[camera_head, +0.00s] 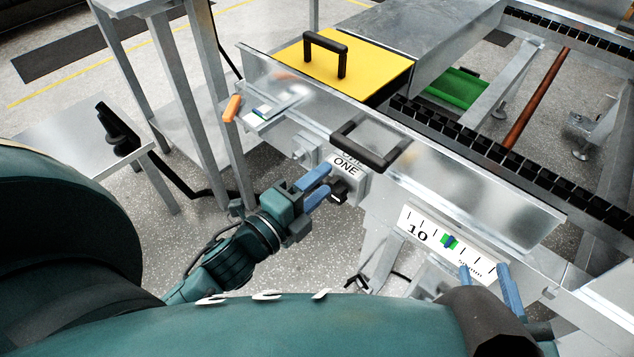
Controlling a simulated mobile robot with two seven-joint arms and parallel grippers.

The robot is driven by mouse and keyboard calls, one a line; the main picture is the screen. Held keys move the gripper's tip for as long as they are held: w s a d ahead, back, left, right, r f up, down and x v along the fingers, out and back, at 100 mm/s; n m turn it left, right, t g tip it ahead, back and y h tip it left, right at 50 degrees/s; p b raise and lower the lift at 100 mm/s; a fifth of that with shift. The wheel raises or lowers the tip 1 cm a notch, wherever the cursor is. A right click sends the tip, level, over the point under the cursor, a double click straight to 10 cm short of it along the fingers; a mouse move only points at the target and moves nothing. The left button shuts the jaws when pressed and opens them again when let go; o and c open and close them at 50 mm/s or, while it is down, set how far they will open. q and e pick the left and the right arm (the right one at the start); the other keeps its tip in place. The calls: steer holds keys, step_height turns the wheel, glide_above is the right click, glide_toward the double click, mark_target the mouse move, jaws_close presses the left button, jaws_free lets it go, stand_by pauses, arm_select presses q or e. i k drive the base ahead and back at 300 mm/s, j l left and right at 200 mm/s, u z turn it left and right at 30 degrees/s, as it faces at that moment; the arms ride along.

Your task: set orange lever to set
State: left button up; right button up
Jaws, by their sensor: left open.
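The orange lever (232,108) sticks out at the left end of a small pale plate (275,108) on the machine's front, left of the middle. Any "set" marking there is too small to read. My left gripper (328,178) is open, with blue fingers, well below and right of the lever and apart from it. Its fingertips lie close to a black knob (340,191) on a grey box marked "ONE"; I cannot tell whether they touch. My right gripper (486,270) is at the lower right, its two blue fingers apart, in front of the machine below a scale.
A yellow lid (350,68) with a black handle tops the machine. Another black handle (371,146) projects from the front. A white scale (420,230) marked "10" has a green band. A grey side table (75,135) stands left. Metal posts rise just left of the lever.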

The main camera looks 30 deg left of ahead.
mark_target(238, 99)
steer(key=k+j, duration=0.2)
steer(key=k, duration=0.3)
steer(key=k+j, duration=0.25)
steer(key=k, duration=0.2)
